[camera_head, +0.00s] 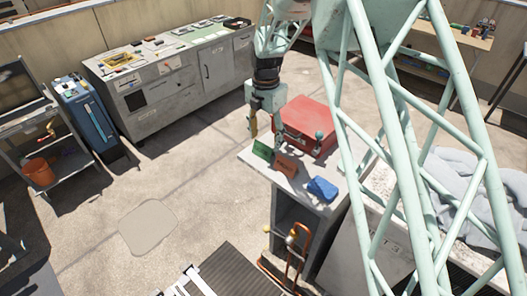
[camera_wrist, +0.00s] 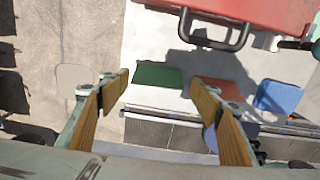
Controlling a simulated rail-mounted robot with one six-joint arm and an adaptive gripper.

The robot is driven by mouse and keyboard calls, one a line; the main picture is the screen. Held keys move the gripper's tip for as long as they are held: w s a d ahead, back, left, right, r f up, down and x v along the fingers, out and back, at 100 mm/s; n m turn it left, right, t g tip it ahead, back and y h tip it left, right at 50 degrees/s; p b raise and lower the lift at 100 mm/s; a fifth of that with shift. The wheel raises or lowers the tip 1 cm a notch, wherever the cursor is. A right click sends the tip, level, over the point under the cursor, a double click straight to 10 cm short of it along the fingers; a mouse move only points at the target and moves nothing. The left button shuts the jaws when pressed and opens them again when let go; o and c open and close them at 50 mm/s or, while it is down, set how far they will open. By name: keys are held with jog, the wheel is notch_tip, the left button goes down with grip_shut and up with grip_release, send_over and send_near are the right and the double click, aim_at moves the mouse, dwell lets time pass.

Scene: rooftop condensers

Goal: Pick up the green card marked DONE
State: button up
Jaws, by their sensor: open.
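The green card (camera_head: 262,150) stands at the near left edge of a grey cabinet top (camera_head: 250,158), left of an orange card. No lettering on it is readable. In the wrist view the green card (camera_wrist: 157,76) is flat-looking and lies ahead, between the fingertips in the picture. My gripper (camera_head: 252,126) is above and slightly left of the card in the head view. The wrist view shows my gripper (camera_wrist: 160,86) with its two wood-coloured fingers spread and nothing between them. I cannot tell the exact height gap to the card.
The orange card (camera_head: 286,164) is close to the right of the green one. A red toolbox (camera_head: 305,122) with a dark handle stands behind them. A blue cloth-like item (camera_head: 322,189) lies at the right front. Open floor (camera_head: 200,165) lies left of the cabinet.

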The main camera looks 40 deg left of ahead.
aim_at(265, 148)
jog(key=shift+f, duration=0.1)
jog(key=shift+w+a+f, duration=0.1)
jog(key=shift+w+f, duration=0.05)
jog(key=shift+f, duration=2.35)
jog(key=shift+c, duration=0.9)
jog(key=c, duration=0.4)
